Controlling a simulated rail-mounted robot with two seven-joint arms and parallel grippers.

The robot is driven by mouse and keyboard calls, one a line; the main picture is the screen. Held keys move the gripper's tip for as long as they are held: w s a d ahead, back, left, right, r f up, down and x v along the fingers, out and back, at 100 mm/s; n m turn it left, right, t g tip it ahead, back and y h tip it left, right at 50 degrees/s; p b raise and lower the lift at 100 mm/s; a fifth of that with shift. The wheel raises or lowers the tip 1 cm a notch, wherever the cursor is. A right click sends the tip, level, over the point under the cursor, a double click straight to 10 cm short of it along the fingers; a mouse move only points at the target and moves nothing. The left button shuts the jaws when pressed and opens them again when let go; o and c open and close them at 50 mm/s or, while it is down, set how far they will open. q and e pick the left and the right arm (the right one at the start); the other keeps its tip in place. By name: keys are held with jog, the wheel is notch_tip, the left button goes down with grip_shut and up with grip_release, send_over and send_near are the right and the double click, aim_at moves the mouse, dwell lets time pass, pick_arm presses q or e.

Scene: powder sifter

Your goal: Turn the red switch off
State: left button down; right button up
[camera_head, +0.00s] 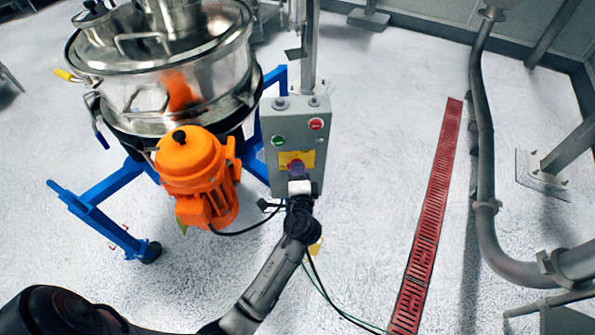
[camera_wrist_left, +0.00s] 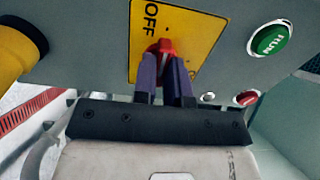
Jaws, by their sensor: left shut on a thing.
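The red switch (camera_wrist_left: 166,46) sits on a yellow plate (camera_wrist_left: 202,32) with the word OFF on it, on the front of the grey control box (camera_head: 292,116). My left gripper (camera_head: 296,170) is at the front of this box. In the left wrist view its two purple fingers (camera_wrist_left: 164,68) are shut on the red switch, one on each side. The fingers hide part of the switch, and its exact setting is hard to tell. In the head view the switch is mostly hidden by the gripper. My right gripper is not in view.
A green RUN button (camera_wrist_left: 270,39) and a red button (camera_head: 316,124) are on the box. An orange motor (camera_head: 190,163) and the steel sifter (camera_head: 150,85) on a blue frame (camera_head: 103,188) stand left.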

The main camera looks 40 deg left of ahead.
pick_arm(q)
jog(key=c, duration=1.2)
grip_release()
jog(key=shift+o, duration=0.2)
